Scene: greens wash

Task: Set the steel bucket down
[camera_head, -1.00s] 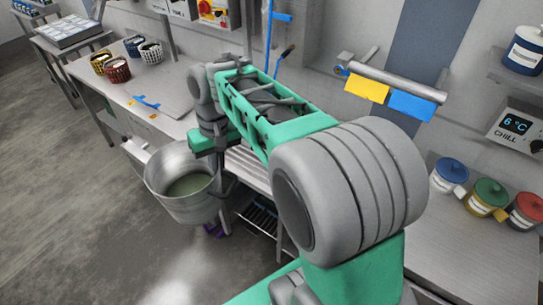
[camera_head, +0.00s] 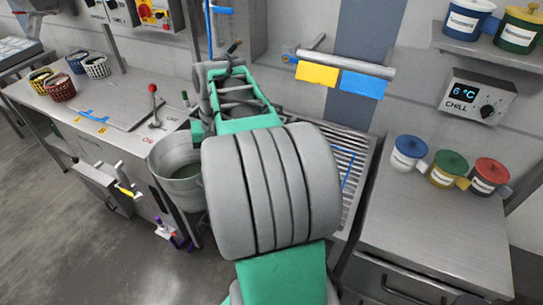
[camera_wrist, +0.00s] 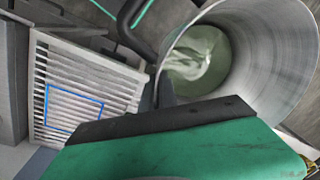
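The steel bucket (camera_head: 164,154) hangs upright in front of the left counter's edge in the head view, partly behind my arm. It holds greenish liquid. In the wrist view its open mouth and inner wall (camera_wrist: 285,60) fill the upper right. My gripper (camera_wrist: 163,92) is at the bucket's rim, with a dark finger against the near side. It looks shut on the bucket, though the grip itself is mostly hidden. A slatted metal rack (camera_head: 352,142) with a blue outline lies right of my arm. The rack also shows left of the bucket in the wrist view (camera_wrist: 100,72).
A red-knobbed lever (camera_head: 153,108) and a board stand on the left counter (camera_head: 95,112), with several baskets behind. A low shelf box (camera_head: 103,185) juts out below. Lidded pots (camera_head: 408,153) line the right counter's back. A rail with yellow and blue cloths (camera_head: 345,65) overhangs the rack.

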